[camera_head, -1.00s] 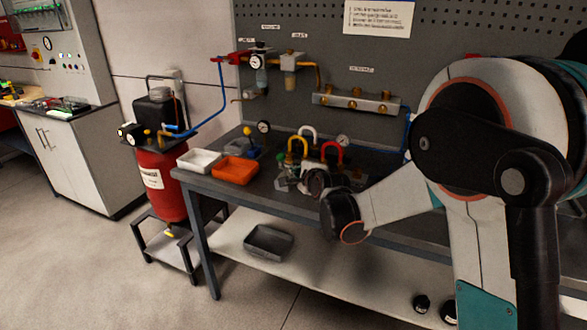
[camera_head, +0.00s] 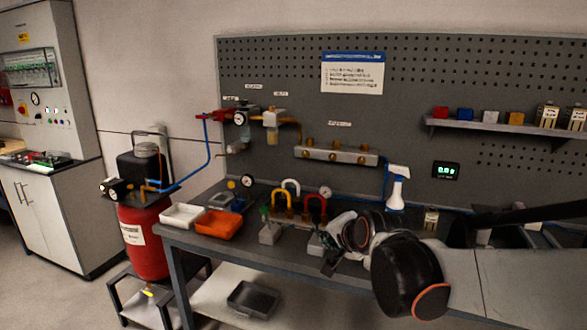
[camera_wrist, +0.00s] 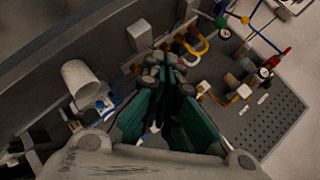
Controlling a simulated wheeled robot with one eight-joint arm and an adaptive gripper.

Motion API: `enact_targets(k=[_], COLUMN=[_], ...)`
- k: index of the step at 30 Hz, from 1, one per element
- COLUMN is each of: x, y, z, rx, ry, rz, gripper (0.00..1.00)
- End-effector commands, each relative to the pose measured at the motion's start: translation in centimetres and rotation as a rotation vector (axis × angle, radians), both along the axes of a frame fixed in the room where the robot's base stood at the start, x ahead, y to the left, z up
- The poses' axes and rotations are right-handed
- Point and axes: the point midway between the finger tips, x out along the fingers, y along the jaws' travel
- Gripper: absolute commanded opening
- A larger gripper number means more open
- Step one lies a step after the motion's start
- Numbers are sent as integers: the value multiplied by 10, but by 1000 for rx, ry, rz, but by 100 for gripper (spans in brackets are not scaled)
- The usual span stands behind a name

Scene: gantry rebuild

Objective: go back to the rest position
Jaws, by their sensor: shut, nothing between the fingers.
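My gripper (camera_head: 331,262) is above the front of the workbench (camera_head: 205,252) in the head view, at the end of my arm reaching in from the right. In the wrist view my gripper (camera_wrist: 166,62) has its green fingers close together, with nothing held. Behind it in the head view, yellow (camera_head: 276,200) and red (camera_head: 316,203) hook-shaped parts stand on the bench. My wrist hides part of the bench behind it. I cannot tell whether the gripper touches the bench.
White (camera_head: 182,215) and orange (camera_head: 219,223) trays sit at the bench's left end. A spray bottle (camera_head: 397,188) stands behind my wrist. A manifold (camera_head: 337,154) is on the pegboard, with a shelf (camera_head: 500,127) at right. A red tank (camera_head: 145,241) stands left of the bench. Open floor lies at lower left.

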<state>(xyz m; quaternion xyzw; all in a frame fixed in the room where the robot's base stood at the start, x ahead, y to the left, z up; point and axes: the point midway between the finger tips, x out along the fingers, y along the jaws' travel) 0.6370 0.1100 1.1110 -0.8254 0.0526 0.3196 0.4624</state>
Motion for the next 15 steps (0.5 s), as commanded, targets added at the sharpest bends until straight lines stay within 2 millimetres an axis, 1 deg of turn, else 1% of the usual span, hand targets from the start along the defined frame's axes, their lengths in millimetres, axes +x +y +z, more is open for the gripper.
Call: enact_targets(k=[1,7,11,15], x=[-18,-84,-129,-177], y=[-9,-41,-60,-79], z=[3,6,2,-8], rx=[-51,-271,-407,-546], ry=[7,42,73,110], rz=[23,138,220,315], gripper=[0,0,0,0])
